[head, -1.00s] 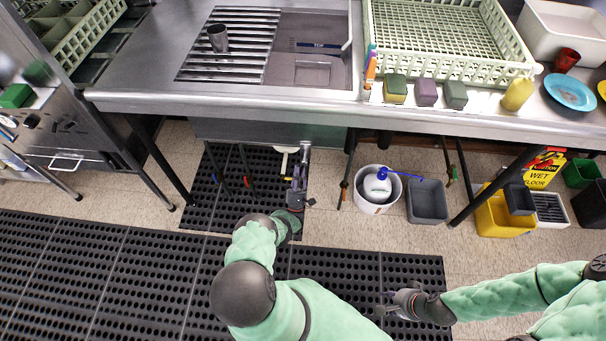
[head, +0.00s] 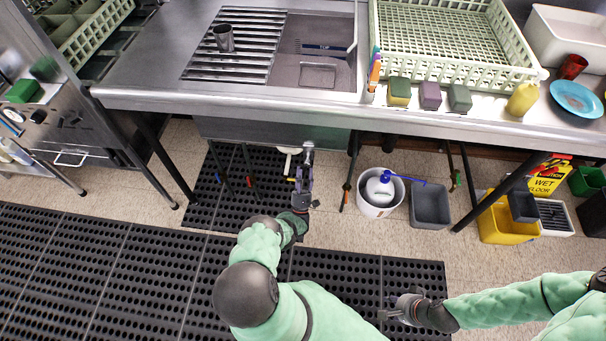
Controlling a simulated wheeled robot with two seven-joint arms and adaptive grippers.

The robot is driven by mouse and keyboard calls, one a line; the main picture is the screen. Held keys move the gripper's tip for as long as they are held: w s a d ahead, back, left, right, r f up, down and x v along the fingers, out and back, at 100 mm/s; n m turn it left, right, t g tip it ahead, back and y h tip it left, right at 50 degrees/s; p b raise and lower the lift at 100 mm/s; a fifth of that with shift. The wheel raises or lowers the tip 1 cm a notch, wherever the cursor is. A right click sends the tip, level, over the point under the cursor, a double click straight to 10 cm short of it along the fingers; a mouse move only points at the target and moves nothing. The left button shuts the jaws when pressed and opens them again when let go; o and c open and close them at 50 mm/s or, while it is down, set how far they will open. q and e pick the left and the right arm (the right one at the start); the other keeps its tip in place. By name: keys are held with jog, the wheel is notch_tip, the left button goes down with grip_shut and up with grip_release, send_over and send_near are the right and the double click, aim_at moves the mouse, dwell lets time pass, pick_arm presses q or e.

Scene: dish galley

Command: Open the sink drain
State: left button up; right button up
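The steel sink basin (head: 318,48) is sunk into the counter, beside a slatted rack. Beneath it, a pale drain pipe (head: 289,150) shows under the basin's underside. My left gripper (head: 308,153) is raised under the sink's front edge, just right of this pipe. Its fingers overlap the drain fittings there, so I cannot tell whether they touch or grip anything. No drain handle can be made out clearly. My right gripper (head: 386,309) is low above the black floor mat, away from the sink, with its fingers apart and empty.
A metal cup (head: 223,38) stands on the slats. Sponges and a yellow bottle (head: 522,97) line the counter's front edge. Below, red- and blue-handled pipes (head: 251,181), a white bucket (head: 376,208), a grey bin (head: 430,205) and table legs flank the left arm.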

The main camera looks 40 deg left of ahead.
pick_arm(q)
jog(key=shift+r, duration=0.1)
jog(key=shift+a+r, duration=0.1)
jog(key=shift+r, duration=4.8)
